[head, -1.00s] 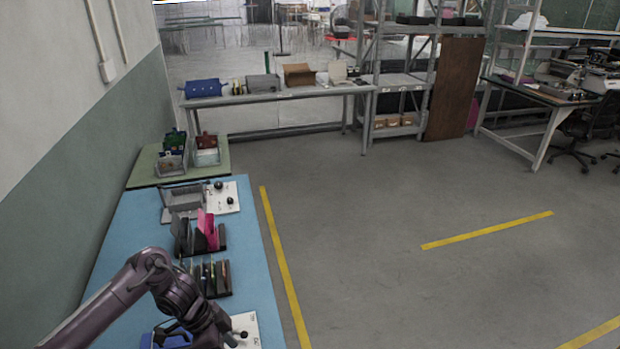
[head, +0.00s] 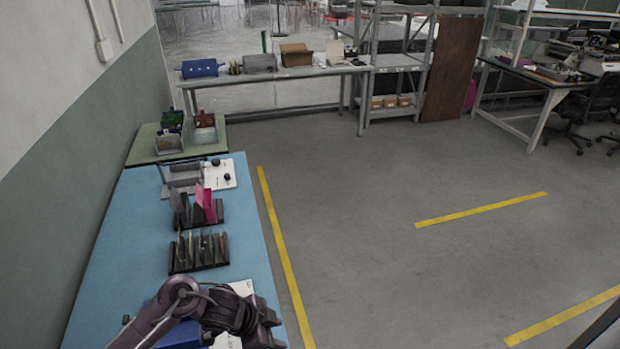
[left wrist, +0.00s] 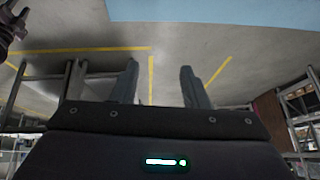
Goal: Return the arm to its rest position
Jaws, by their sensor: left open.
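My left arm (head: 182,300) comes in at the bottom left of the head view and bends over the near end of the blue table (head: 110,265). Its far end reaches past the table's right side at the picture's bottom edge; the fingertips cannot be made out there. In the left wrist view my left gripper (left wrist: 160,85) has its two fingers wide apart with nothing between them. Floor with yellow lines shows beyond the fingers.
Near the arm are a blue object (head: 183,334), partly hidden, and a white board (head: 243,288). Behind stand a black rack (head: 185,266) with several thin items, a pink item (head: 207,203) and a grey bin (head: 185,177). Floor right of the table is clear.

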